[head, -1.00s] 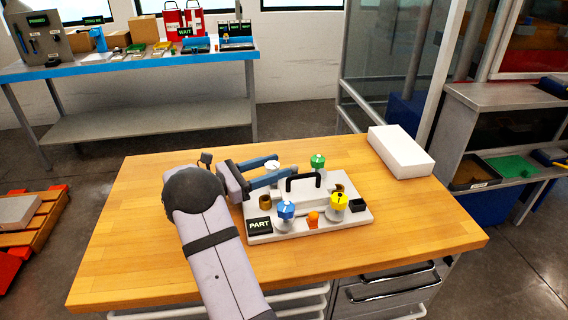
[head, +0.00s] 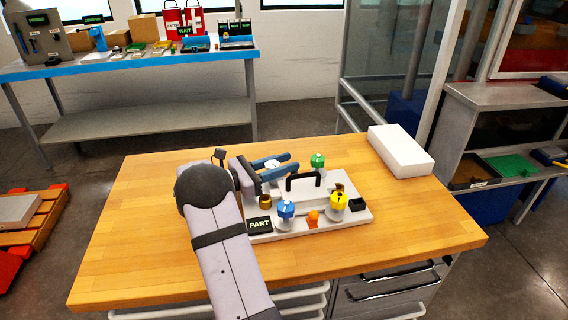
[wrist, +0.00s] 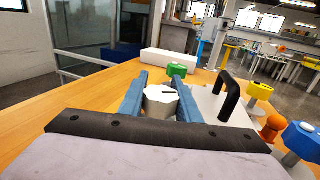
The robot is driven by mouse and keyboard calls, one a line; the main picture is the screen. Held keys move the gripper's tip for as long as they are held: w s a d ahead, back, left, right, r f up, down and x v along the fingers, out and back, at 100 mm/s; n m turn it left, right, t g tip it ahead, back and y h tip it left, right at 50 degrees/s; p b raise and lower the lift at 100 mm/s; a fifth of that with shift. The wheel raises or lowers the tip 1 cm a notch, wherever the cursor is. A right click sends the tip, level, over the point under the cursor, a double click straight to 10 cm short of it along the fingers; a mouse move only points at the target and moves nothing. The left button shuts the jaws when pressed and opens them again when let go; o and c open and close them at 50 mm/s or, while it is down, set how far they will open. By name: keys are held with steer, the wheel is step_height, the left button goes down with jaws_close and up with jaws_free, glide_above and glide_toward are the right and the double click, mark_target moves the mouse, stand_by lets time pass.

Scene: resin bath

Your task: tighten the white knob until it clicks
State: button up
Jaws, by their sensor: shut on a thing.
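The white knob (wrist: 161,102) has a dark line on its top and sits between the two blue fingers of my gripper (wrist: 160,92) in the wrist view. The fingers are shut on its sides. In the head view my gripper (head: 278,162) reaches over the back left corner of the white fixture (head: 345,222), and the white knob (head: 272,165) shows partly between the fingers. The knob's stem and base are hidden by the fingers and palm.
The fixture also bears a green knob (head: 317,160), a blue knob (head: 286,209), a yellow knob (head: 338,201), an orange knob (head: 313,218), a black handle (head: 303,180) and a PART sign (head: 259,226). A white block (head: 401,152) lies at the table's back right. The table's right side is clear.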

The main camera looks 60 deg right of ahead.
steer(key=shift+r+m+g, duration=0.1)
steer(key=shift+m+g, duration=0.3)
steer(key=shift+s+a+m+g+y+p, duration=0.1)
steer(key=shift+s+m+g+y+p, duration=0.15)
steer(key=shift+g+y, duration=0.25)
steer(key=o, duration=1.1)
steer(key=shift+c, duration=0.2)
steer(key=shift+w+a, duration=0.1)
steer(key=shift+b+v, duration=0.35)
steer(key=shift+v, duration=3.2)
